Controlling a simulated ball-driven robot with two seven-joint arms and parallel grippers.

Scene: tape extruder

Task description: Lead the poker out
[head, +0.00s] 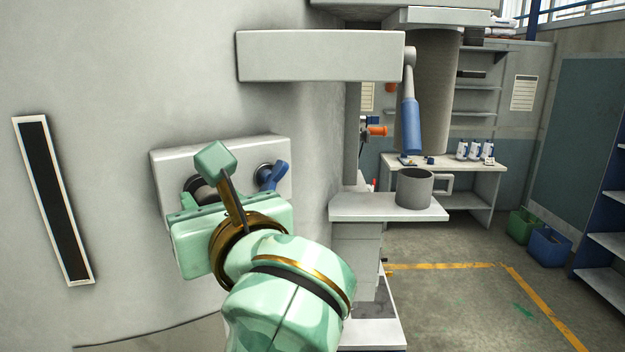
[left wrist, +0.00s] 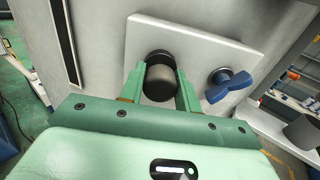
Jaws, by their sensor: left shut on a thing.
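The poker shows as a short dark cylinder (left wrist: 160,78) in the left wrist view, at a round dark opening in a pale plate (left wrist: 205,38) on the machine's wall. My left gripper (left wrist: 160,88) is shut on it, one green finger on each side. In the head view, the poker's grey end (head: 203,188) shows partly behind my left gripper (head: 207,200). The plate (head: 165,164) also shows there, tilted slightly. How far the poker reaches into the wall is hidden. My right gripper is not in view.
A blue lever knob (head: 272,176) sits on the plate right of the poker. A blue-handled lever (head: 411,125) hangs below a grey beam (head: 320,55). A grey cup (head: 414,188) stands on a shelf (head: 385,208). Open floor lies at the right.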

